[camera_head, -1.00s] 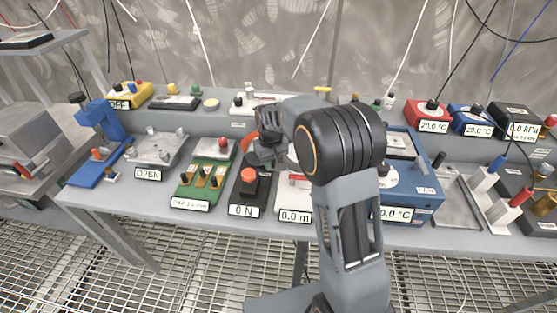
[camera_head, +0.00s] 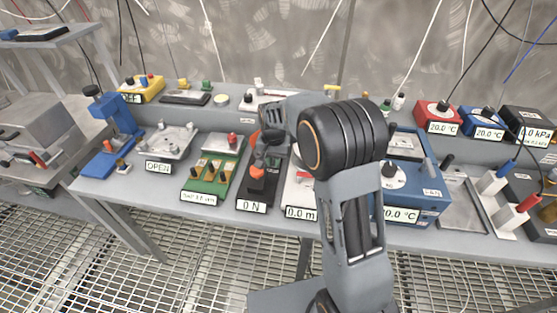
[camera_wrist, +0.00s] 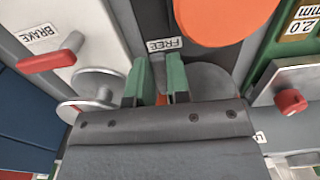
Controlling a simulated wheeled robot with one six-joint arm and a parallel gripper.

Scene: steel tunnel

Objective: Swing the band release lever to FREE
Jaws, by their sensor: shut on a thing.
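The band unit, a black box with the 0 N readout (camera_head: 251,206), stands on the bench in the head view. Its orange disc (camera_wrist: 228,18) shows at the top of the wrist view, beside a FREE label (camera_wrist: 164,44). My gripper (camera_wrist: 158,78) is over the black box, its two green-padded fingers just below that label. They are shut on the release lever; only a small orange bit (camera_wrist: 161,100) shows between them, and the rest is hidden. In the head view my gripper (camera_head: 263,160) sits low over the box and covers part of it.
A white unit with a red BRAKE lever (camera_wrist: 46,62) and metal discs is close on one side. A green unit (camera_head: 208,181) with a red knob (camera_wrist: 291,102) is close on the other. A blue FAN unit (camera_head: 416,200) stands right of my arm.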

